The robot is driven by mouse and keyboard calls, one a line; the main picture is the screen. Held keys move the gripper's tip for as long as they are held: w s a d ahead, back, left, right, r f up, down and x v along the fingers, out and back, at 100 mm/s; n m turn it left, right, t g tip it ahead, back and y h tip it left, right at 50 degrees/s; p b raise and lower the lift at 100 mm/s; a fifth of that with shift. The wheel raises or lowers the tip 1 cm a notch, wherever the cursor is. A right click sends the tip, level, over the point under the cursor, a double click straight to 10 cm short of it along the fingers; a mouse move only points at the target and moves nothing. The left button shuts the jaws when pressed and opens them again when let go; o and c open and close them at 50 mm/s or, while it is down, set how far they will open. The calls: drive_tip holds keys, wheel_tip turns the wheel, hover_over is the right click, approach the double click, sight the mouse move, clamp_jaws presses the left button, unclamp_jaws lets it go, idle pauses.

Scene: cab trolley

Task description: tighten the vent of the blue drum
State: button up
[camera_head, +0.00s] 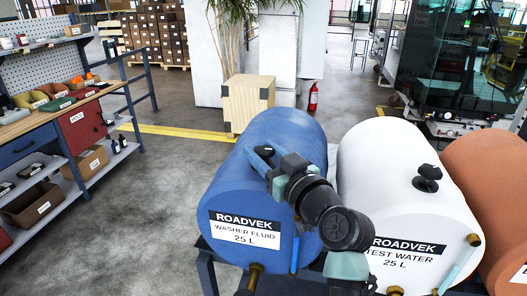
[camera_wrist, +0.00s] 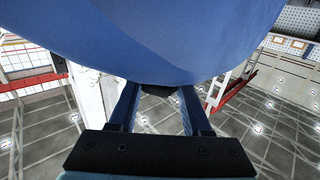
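The blue drum (camera_head: 235,175) lies on its side, labelled ROADVEK washer fluid 25 L; its curved wall fills the top of the wrist view (camera_wrist: 160,35). Its dark vent (camera_head: 264,151) is on top, partly hidden by my gripper (camera_head: 270,158). In the wrist view, the two blue fingers of my gripper (camera_wrist: 159,92) reach to the drum wall, one on each side of the dark vent (camera_wrist: 160,89). They stand apart with the vent between their tips. I cannot tell whether they press on it.
A white drum (camera_head: 385,200) labelled test water, with its own black vent (camera_head: 427,179), stands close on the right, with an orange drum (camera_head: 495,170) beyond. A workbench with shelves (camera_head: 85,160) is at the left. A wooden crate (camera_head: 247,104) is behind. The floor between is clear.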

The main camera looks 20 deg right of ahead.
clamp_jaws()
